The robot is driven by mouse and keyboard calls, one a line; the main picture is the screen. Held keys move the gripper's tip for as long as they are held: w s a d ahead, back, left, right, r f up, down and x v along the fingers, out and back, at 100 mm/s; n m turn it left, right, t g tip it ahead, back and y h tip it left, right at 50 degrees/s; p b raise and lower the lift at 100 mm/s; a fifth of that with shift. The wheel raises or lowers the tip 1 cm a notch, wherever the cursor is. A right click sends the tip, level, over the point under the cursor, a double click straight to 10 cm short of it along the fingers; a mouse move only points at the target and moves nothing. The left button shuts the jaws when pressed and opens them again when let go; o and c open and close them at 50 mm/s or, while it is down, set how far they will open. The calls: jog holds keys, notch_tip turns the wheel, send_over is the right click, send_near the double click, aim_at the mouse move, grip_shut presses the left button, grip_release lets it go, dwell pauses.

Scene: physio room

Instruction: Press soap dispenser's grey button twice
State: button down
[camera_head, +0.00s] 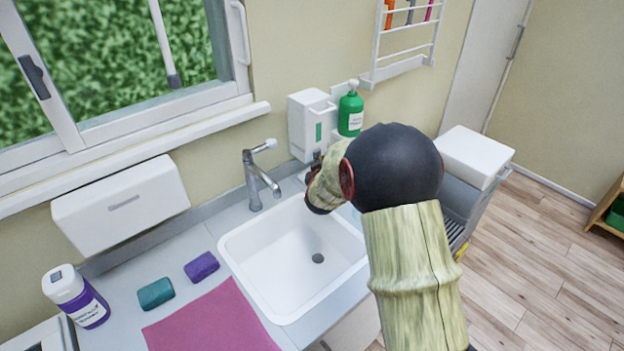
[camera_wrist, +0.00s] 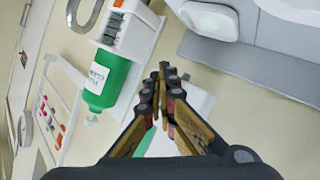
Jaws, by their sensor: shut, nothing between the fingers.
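The soap dispenser (camera_head: 306,123), a white box with a green label strip, is on the wall behind the sink. In the wrist view its white face (camera_wrist: 190,105) is partly hidden behind my fingers. My gripper (camera_head: 317,158) is at the dispenser's lower end, largely covered by my own wrist in the head view. In the wrist view my gripper (camera_wrist: 167,72) has its fingertips together, with nothing between them. I cannot make out the grey button, nor tell whether the fingertips touch the dispenser.
A green pump bottle (camera_head: 350,111) stands right beside the dispenser; it also shows in the wrist view (camera_wrist: 108,80). The tap (camera_head: 256,178) rises left of my gripper, behind the white sink (camera_head: 285,262). A wire rack (camera_head: 405,45) hangs at upper right. The sink is empty.

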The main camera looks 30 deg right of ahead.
dwell(0.4)
jog(key=shift+s, duration=0.45)
jog(key=s+b, duration=0.1)
jog(key=s, duration=0.5)
jog(key=shift+d, duration=0.45)
dwell(0.6)
